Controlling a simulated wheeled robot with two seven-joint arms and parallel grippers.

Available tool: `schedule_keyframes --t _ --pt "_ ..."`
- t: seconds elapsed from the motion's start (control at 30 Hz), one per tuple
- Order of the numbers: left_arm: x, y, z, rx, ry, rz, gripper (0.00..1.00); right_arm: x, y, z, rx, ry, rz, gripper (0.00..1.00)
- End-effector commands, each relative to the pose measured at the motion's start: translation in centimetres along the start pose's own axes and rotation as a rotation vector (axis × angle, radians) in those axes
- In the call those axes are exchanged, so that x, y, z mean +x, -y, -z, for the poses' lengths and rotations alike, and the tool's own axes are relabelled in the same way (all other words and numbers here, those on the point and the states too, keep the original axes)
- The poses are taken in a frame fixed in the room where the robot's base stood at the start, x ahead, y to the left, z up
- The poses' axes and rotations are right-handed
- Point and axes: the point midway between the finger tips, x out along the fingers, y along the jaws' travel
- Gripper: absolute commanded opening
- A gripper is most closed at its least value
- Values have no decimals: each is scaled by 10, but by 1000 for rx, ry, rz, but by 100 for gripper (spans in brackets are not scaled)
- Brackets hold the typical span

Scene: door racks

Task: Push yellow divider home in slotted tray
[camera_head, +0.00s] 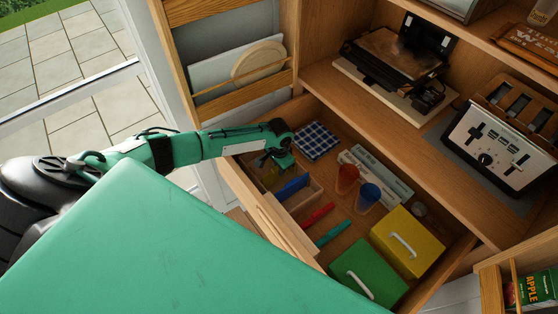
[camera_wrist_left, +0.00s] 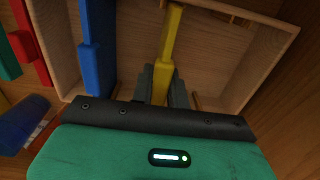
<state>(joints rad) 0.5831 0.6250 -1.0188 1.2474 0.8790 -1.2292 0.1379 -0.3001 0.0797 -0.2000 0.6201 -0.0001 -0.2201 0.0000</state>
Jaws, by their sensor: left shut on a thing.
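The wooden slotted tray (camera_wrist_left: 268,45) lies in the open drawer; its near wall also shows in the head view (camera_head: 303,199). My left gripper (camera_wrist_left: 160,82) is shut on the yellow divider (camera_wrist_left: 174,38), which stands on edge and reaches into the tray in the left wrist view. How deep it sits in its slots cannot be told. In the head view the left gripper (camera_head: 275,160) is over the tray's far end and hides most of the yellow divider. A blue divider (camera_head: 291,187) stands in the tray beside it. My right gripper is not in view.
The drawer (camera_head: 285,232) also holds a red cup (camera_head: 346,178), a blue cup (camera_head: 368,195), a yellow box (camera_head: 407,243), a green box (camera_head: 369,272) and a checked cloth (camera_head: 317,140). A red bar (camera_head: 318,215) and a teal bar (camera_head: 333,233) lie beside the tray.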

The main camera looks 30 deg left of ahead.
Motion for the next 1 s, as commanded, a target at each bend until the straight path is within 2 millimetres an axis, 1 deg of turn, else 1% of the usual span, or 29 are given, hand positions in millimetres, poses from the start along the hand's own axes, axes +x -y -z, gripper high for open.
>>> schedule_keyframes --t 0.37,0.4,0.47,0.5,0.53,0.83,0.93,1.0 --pt "10 0 0 0 0 0 0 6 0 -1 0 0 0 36" --pt "10 0 0 0 -1 0 20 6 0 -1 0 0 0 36" --pt "9 0 0 0 0 0 32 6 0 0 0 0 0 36" --pt "9 0 0 0 0 0 40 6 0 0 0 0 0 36" --pt "9 0 0 0 0 0 41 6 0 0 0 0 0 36" --pt "8 0 0 0 0 0 41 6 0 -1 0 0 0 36" --pt "2 0 0 0 -2 0 41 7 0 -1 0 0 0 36" --pt "-6 1 0 1 -2 0 41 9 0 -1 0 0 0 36"
